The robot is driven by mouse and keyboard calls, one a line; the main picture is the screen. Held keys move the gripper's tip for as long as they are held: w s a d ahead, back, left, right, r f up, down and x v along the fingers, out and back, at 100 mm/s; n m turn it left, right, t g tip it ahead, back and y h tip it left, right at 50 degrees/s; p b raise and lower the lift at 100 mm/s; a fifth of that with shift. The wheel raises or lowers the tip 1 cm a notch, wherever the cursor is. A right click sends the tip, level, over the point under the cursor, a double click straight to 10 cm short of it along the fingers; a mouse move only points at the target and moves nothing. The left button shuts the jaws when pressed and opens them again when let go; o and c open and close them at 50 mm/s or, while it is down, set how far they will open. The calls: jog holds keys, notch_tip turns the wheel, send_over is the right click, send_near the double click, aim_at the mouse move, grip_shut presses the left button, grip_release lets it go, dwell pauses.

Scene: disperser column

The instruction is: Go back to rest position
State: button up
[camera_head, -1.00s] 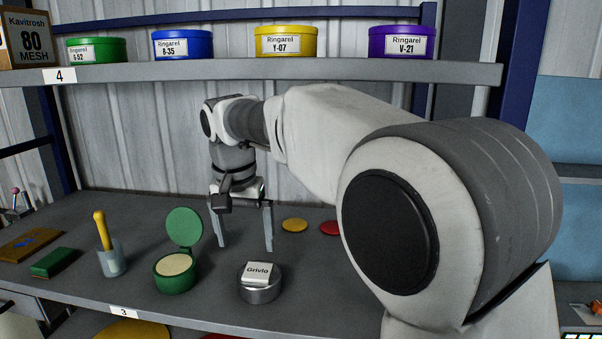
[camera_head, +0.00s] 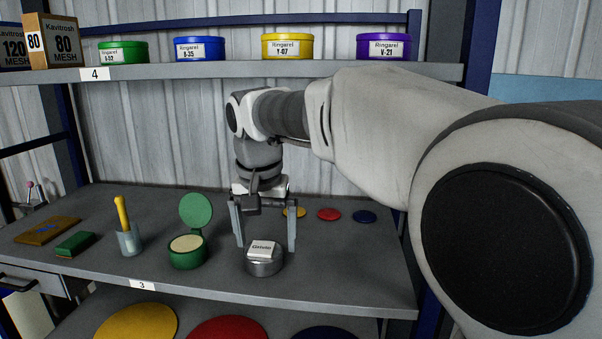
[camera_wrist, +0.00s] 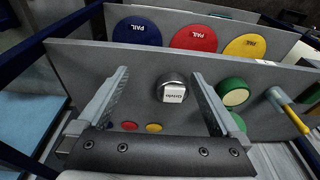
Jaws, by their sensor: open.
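My gripper (camera_head: 264,232) hangs over the middle shelf with its two fingers spread and pointing down.
The middle shelf (camera_head: 330,270) holds an open green container (camera_head: 187,252), a cup with a yellow-handled tool (camera_head: 128,238) and a green block (camera_head: 75,244). Small yellow, red (camera_head: 329,214) and blue (camera_head: 364,216) discs lie behind. The upper shelf (camera_head: 250,77) with several coloured tins is above my arm.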

jog(key=s+d+t, duration=0.1)
jog(key=s+d, duration=0.8)
jog(key=d, duration=0.4)
jog(key=s+d+f+t, duration=0.1)
jog(key=s+d+f, duration=0.2)
jog(key=s, duration=0.3)
jog(key=s+d+f+n+t, duration=0.1)
jog(key=s+d+f, duration=0.2)
jog(key=s+d, duration=0.1)
jog(key=shift+s+f+b, duration=0.2)
jog(key=shift+s+b, duration=0.1)
jog(key=shift+s, duration=0.6)
jog(key=shift+d, duration=0.1)
jog(key=shift+c, duration=0.2)
